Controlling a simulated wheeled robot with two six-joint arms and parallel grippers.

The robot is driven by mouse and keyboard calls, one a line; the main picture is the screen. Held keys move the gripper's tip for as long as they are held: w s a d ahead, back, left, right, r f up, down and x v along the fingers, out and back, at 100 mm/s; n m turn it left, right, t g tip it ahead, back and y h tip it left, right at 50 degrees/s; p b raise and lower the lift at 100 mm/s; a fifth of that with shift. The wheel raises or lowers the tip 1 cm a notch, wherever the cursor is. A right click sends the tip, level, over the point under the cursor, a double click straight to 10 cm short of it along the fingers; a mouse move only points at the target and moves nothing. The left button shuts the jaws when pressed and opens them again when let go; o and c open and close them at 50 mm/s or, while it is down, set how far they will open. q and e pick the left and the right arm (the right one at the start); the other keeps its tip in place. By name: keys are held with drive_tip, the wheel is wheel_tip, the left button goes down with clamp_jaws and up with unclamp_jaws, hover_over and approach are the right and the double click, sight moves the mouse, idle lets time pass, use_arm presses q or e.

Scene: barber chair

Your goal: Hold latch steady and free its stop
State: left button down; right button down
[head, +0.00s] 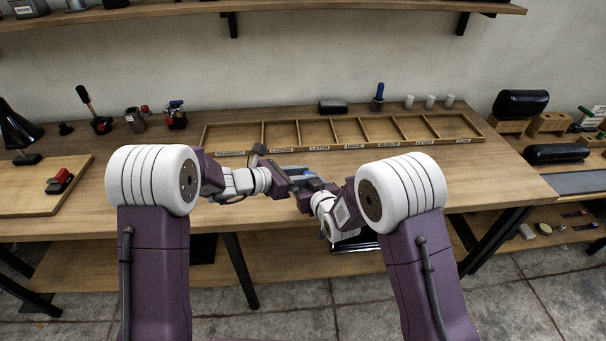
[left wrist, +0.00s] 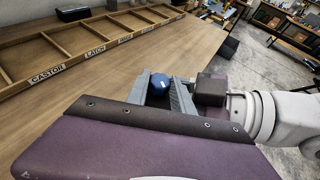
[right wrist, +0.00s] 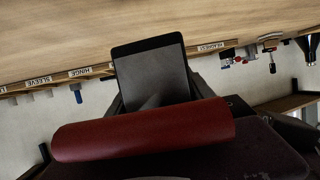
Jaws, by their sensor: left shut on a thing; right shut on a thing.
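My left gripper (head: 301,184) and right gripper (head: 318,188) meet above the front of the workbench, in the middle of the head view. In the left wrist view my left gripper (left wrist: 166,98) is shut on a small part with a round blue knob (left wrist: 161,84), which I take to be the latch. In the right wrist view a dark flat plate (right wrist: 152,75) stands at the fingers of my right gripper, and a red cylinder (right wrist: 145,130) lies across in front of it. The right jaws are shut on a part mostly hidden there. I cannot make out the stop.
A shallow wooden tray with labelled compartments (head: 258,152) lies behind the grippers. A wooden board (head: 25,196) with a red-and-black device (head: 60,180) is at the left. Several clamps stand along the back left. Bare bench top (head: 490,185) lies at the right.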

use_arm(q)
drive_tip(key=shift+n+t+y, duration=0.3)
drive_tip(key=shift+n+y, duration=0.1)
drive_tip(key=shift+a, duration=0.1)
drive_tip(key=c, duration=1.4)
unclamp_jaws()
drive_tip(key=v, duration=1.2)
